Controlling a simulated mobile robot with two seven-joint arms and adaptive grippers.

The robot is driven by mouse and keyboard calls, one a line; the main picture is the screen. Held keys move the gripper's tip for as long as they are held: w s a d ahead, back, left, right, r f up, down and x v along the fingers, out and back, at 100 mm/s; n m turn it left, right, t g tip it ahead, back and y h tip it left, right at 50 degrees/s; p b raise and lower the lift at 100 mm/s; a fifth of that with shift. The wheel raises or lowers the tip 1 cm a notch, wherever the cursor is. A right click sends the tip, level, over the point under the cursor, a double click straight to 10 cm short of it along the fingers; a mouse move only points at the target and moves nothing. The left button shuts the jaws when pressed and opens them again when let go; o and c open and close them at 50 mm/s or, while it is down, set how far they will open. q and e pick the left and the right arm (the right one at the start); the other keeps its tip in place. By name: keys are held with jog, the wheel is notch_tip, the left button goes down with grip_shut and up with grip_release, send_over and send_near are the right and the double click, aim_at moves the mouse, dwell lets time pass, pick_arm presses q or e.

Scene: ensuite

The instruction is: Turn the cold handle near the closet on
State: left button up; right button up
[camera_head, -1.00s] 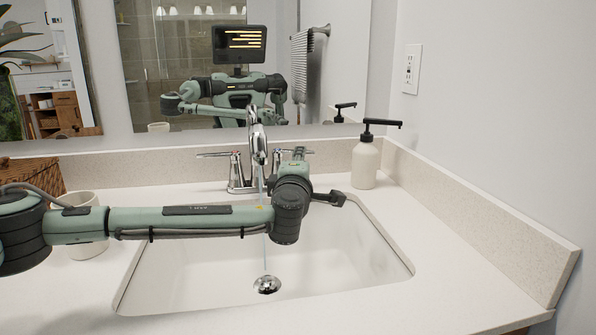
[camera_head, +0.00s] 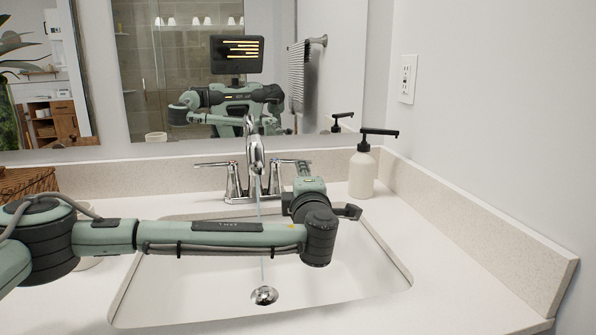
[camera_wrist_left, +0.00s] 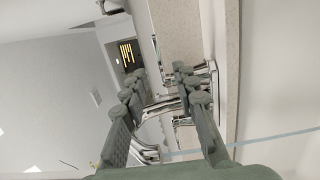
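A chrome faucet (camera_head: 256,160) stands behind the sink, with a left lever handle (camera_head: 214,164) and a right lever handle (camera_head: 286,162). I cannot tell from labels which is cold. A thin stream of water (camera_head: 262,262) falls from the spout to the drain. My left arm crosses over the sink, and my left gripper (camera_head: 304,168) is beside the right handle, partly hidden by its own wrist. In the left wrist view my left gripper (camera_wrist_left: 159,78) is open, with chrome faucet parts (camera_wrist_left: 158,104) showing between and beyond its fingers. Contact is unclear. My right gripper is not directly in view.
A soap dispenser (camera_head: 362,172) stands right of the faucet, close to the gripper. A backsplash (camera_head: 480,212) and wall bound the right side. A wicker basket (camera_head: 28,182) and a mostly hidden white mug (camera_head: 88,263) are at left. A mirror (camera_head: 180,60) hangs behind.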

aim_at(291, 163)
pick_arm(q)
jog(key=w+n+y, duration=0.1)
jog(key=w, duration=0.2)
jog(key=w+y, duration=0.1)
jog(key=w, duration=0.2)
jog(key=w+n+y, duration=0.1)
jog(key=w+y, duration=0.1)
jog(key=w, duration=0.1)
jog(key=shift+w+a+r+n+g, duration=0.1)
jog(key=shift+w+r+n+g, duration=0.05)
jog(key=shift+w+n+g, duration=0.2)
jog(key=c, duration=0.4)
grip_shut()
pick_arm(e)
jog(key=shift+w+d+f, duration=0.1)
jog(key=shift+w+d, duration=0.05)
jog(key=shift+d, duration=0.1)
jog(key=shift+s, duration=0.25)
